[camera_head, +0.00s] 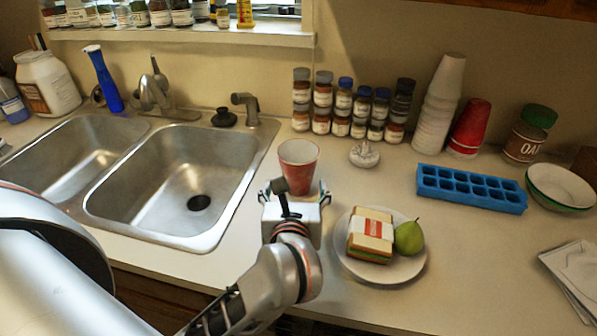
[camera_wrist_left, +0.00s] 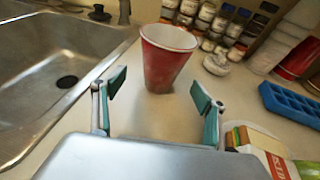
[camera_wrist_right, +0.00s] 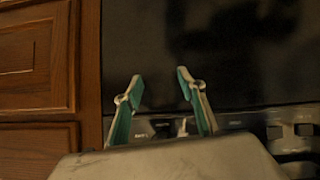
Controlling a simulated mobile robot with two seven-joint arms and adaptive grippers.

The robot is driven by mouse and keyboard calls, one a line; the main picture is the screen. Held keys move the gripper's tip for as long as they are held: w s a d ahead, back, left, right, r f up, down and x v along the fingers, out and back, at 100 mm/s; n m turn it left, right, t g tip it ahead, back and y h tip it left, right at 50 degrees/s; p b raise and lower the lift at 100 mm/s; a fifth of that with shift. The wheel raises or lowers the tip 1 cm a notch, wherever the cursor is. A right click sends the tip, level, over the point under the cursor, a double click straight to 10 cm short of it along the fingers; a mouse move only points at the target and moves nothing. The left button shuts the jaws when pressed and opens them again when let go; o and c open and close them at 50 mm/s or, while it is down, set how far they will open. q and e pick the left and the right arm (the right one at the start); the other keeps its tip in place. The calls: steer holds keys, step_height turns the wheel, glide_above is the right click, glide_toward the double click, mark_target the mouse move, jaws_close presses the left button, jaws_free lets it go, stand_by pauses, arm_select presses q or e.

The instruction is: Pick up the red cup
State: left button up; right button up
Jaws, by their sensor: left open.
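The red cup (camera_head: 298,168) stands upright on the counter just right of the sink, with its white-lined mouth up. It also shows in the left wrist view (camera_wrist_left: 166,58), ahead of and between the fingers. My left gripper (camera_head: 296,190) is open and empty, and its fingers point at the cup from the near side. In the left wrist view (camera_wrist_left: 157,92) the cup is beyond the fingertips, apart from them. Another red cup (camera_head: 469,128) stands upside down at the back right. My right gripper (camera_wrist_right: 160,88) is open and empty, facing wooden drawers and a dark panel.
A plate (camera_head: 381,272) with a sandwich (camera_head: 370,235) and a pear (camera_head: 408,238) lies right of my left gripper. The sink (camera_head: 170,225) is left of the cup. Spice jars (camera_head: 341,105), a garlic bulb (camera_head: 364,154) and a blue ice tray (camera_head: 470,188) stand behind and right.

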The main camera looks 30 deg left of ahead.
mark_target(298, 182)
arm_select(q)
steer(key=shift+f+x, duration=0.15)
steer(key=shift+x, duration=1.4)
steer(key=shift+f+x, duration=0.1)
steer(key=shift+x, duration=1.4)
steer(key=shift+d, duration=0.15)
steer(key=c, duration=0.8)
